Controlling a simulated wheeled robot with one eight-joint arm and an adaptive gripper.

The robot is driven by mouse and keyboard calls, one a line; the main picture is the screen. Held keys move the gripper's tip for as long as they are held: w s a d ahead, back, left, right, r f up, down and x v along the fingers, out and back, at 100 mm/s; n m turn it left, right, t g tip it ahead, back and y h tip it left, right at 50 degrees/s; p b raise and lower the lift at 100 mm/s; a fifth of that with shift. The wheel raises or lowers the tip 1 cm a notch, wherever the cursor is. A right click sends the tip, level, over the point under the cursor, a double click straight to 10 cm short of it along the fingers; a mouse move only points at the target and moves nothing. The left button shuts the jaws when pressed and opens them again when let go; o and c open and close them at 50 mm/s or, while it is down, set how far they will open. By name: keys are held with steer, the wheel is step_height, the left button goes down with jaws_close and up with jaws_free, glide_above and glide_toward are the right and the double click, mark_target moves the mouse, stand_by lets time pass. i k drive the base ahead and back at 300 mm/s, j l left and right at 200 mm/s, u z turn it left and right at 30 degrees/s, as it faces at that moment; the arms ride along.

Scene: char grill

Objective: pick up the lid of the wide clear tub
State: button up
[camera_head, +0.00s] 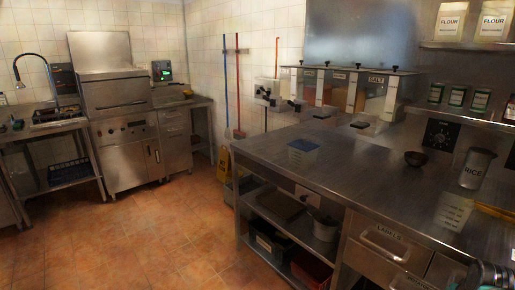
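A row of wide clear tubs (374,103) with pale labelled fronts stands at the back of the steel counter. Their flat lids (372,71) carry small dark knobs and look closed. One front label reads SALT. A smaller tub (303,155) with a blue top sits alone near the counter's left end. I cannot tell for certain which tub is the wide clear one. Part of my dark arm end, perhaps my gripper (490,276), shows at the bottom right corner, far from the tubs. Its fingers are not clear, and the frame edge cuts it off.
The steel counter (350,175) has clear room in its middle. Spice jars (456,98) line a shelf behind. Open tiled floor (165,235) lies left of the counter.

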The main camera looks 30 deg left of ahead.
mark_target(301, 144)
steer(key=u, duration=1)
